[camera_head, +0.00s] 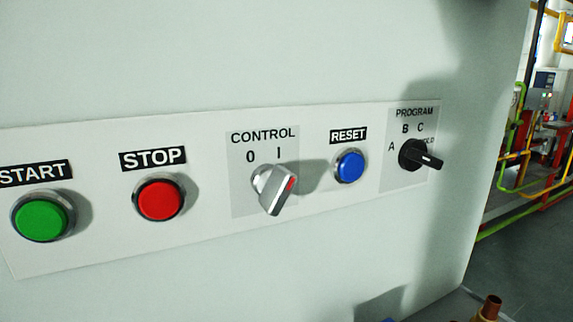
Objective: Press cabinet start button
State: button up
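The green start button (42,219) sits in a metal ring at the far left of a white control panel (105,248), under a black label reading START that is slightly cut by the left edge. The panel is fixed on a pale cabinet (230,55). My gripper is not visible in the head view. Nothing covers the green button.
Right of it are a red STOP button (159,200), a grey CONTROL knob (274,189), a blue RESET button (350,166) and a black PROGRAM knob (414,155). A brownish part (490,308) shows at bottom right. Past the cabinet's right edge are floor and coloured pipes.

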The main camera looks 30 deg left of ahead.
aim_at(41, 220)
jog(key=u, duration=1.35)
